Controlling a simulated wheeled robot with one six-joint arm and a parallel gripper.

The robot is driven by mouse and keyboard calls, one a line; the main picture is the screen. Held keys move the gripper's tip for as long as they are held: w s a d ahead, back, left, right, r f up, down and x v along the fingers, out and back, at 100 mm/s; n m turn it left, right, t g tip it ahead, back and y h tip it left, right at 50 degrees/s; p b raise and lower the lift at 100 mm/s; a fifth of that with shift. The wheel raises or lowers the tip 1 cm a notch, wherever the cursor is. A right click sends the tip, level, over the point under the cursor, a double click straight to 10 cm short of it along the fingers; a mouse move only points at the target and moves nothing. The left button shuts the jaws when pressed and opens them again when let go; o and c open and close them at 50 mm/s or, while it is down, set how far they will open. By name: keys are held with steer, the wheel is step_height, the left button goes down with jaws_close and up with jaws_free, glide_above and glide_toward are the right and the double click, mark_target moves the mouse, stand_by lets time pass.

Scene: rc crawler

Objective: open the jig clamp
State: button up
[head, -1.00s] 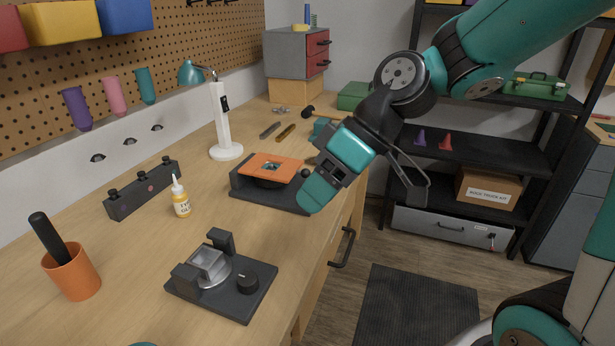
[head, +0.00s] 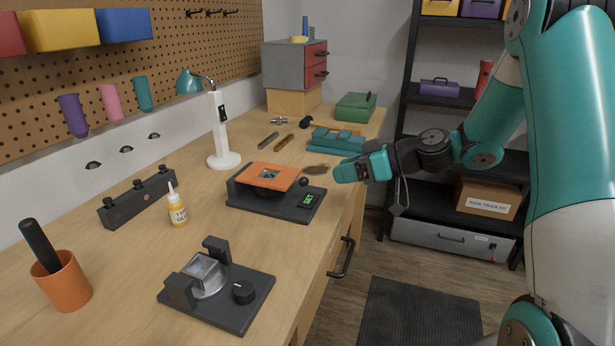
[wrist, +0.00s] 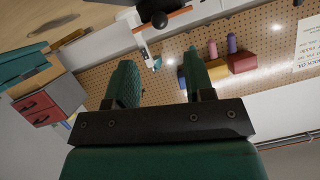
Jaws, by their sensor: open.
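A dark jig base (head: 240,312) stands at the front of the bench. It has two upright jaws, a grey metal block (head: 205,275) between them and a black knob (head: 243,292) at its right. Behind it a black device (head: 262,205) with a green display carries an orange plate (head: 268,177); a black ball (head: 304,182) is at its right. I cannot tell for certain which one is the jig clamp. My gripper (head: 345,172) is right of the ball, apart from it, above the bench edge. In the wrist view its fingers (wrist: 158,82) are apart and empty.
A glue bottle (head: 177,207), a black block (head: 138,198), an orange cup (head: 63,285) and a white lamp (head: 219,130) stand to the left. A teal item (head: 337,142) lies behind my gripper. The front-right bench edge has a black handle (head: 343,257).

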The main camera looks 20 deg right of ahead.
mark_target(307, 179)
steer(key=p+x, duration=0.1)
steer(key=x, duration=0.8)
steer(key=shift+w+a, duration=0.1)
steer(key=shift+a, duration=0.05)
jaws_close()
